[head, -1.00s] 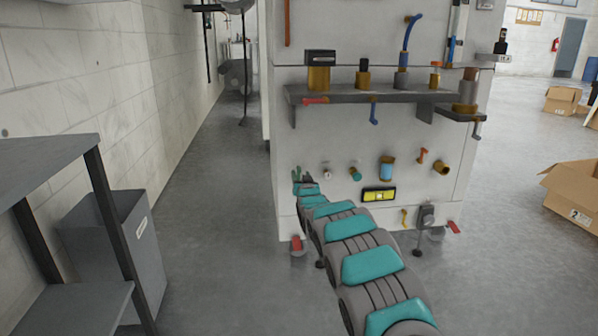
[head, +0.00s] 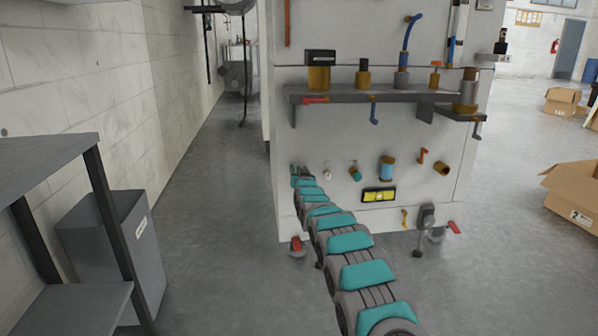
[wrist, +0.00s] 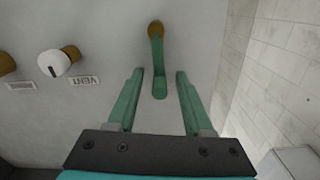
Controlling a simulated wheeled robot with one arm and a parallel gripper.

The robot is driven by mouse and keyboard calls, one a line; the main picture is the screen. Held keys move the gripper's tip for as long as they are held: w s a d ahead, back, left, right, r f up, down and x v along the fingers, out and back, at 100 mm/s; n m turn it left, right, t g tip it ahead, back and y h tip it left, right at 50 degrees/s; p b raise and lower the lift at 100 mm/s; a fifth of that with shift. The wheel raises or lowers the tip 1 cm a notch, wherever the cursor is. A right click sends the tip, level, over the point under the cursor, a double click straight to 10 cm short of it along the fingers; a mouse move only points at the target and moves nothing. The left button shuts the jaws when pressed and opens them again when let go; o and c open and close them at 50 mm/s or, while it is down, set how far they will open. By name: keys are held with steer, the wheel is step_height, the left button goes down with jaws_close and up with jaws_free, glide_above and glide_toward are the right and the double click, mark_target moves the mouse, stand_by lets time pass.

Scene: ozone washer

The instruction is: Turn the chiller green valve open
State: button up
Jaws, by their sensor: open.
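The green valve handle (wrist: 159,75) is a lever on a brass fitting (wrist: 155,29) on the pale panel of the washer. In the wrist view my gripper (wrist: 160,74) is open, with one green finger on each side of the lever's free end. A gap shows between the lever and each finger, and neither appears to touch it. In the head view my gripper (head: 301,171) is at the lower left of the panel, small and partly hidden by my arm. I cannot make out the green lever clearly there.
A white knob (wrist: 54,63) beside a "VENT" label is left of the lever in the wrist view. Above in the head view, a grey shelf (head: 350,94) juts from the panel. A grey bin (head: 140,250) stands left. The floor between bin and washer is clear.

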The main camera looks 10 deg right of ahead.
jaws_close()
stand_by(0.3)
stand_by(0.3)
